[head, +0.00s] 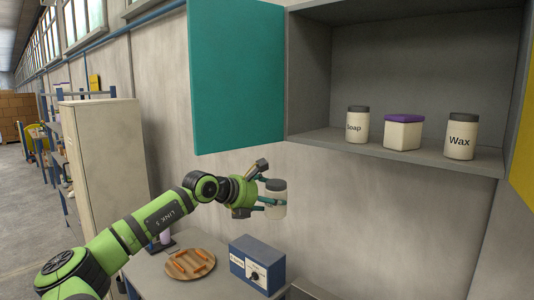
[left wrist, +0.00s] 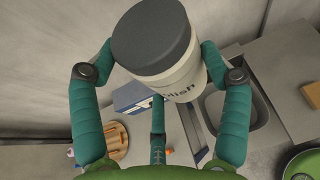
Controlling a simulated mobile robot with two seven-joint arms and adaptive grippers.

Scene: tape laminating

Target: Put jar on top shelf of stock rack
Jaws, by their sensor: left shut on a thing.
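A cream jar (head: 276,208) with a dark grey lid is in my left gripper (head: 272,202), above the counter and below the wall cabinet. My left gripper is shut around the jar's body. In the left wrist view the jar (left wrist: 185,78) is between the teal fingers, its label partly hidden and ending in "lish". My right gripper is in neither view.
The open wall cabinet (head: 430,165) holds a Soap jar (head: 356,127), a purple-lidded tub (head: 402,134) and a Wax jar (head: 460,140). Its teal door (head: 237,75) sticks out. A blue box (head: 250,270) and wooden plate (head: 190,264) are on the counter. A beige cabinet (head: 105,155) stands left.

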